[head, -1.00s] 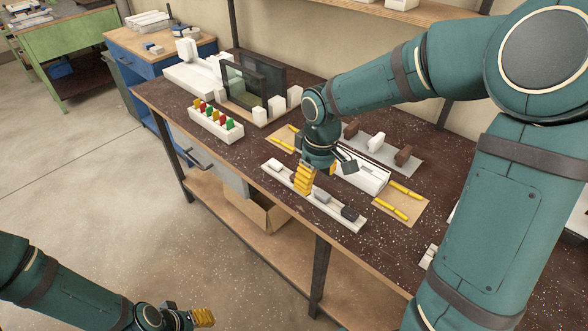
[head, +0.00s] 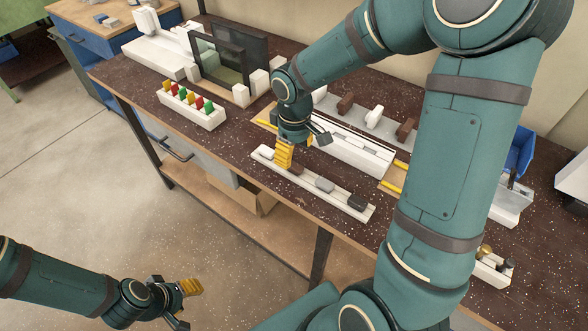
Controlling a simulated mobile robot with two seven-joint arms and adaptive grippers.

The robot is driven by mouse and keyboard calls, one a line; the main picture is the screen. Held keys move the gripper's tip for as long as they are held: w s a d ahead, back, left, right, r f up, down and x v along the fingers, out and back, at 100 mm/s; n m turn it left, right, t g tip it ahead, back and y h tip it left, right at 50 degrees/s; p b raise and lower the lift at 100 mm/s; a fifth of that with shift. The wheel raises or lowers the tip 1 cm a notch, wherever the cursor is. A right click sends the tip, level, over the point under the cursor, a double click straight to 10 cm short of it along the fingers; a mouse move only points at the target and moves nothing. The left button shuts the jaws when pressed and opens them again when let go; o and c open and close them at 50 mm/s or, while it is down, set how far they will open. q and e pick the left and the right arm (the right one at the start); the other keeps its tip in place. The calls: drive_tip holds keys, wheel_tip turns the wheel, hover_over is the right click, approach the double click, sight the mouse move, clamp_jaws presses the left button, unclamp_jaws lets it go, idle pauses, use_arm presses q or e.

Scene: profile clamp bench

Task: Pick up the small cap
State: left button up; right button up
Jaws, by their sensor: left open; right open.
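A narrow white tray (head: 343,206) lies along the front of the bench. It holds a small brown piece (head: 297,169), a grey piece (head: 325,184) and a dark piece (head: 357,202). I cannot tell for certain which of these is the small cap. My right gripper (head: 283,155), with yellow fingers, points down over the tray's left part, just left of the brown piece. It is open, and its fingers hide part of the tray. Whether they touch anything is unclear. My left gripper (head: 190,287) is open and empty, low over the floor in front of the bench.
A white block with red, yellow and green pieces (head: 192,110) and a dark framed panel (head: 225,62) stand left. My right arm covers the bench's right part.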

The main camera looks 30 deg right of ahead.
sight(294, 165)
drive_tip(key=shift+f, duration=0.55)
wheel_tip(294, 165, down, 5)
drive_tip(key=shift+w+f+b, duration=0.1)
drive_tip(key=shift+b, duration=0.8)
drive_tip(key=c, duration=0.8)
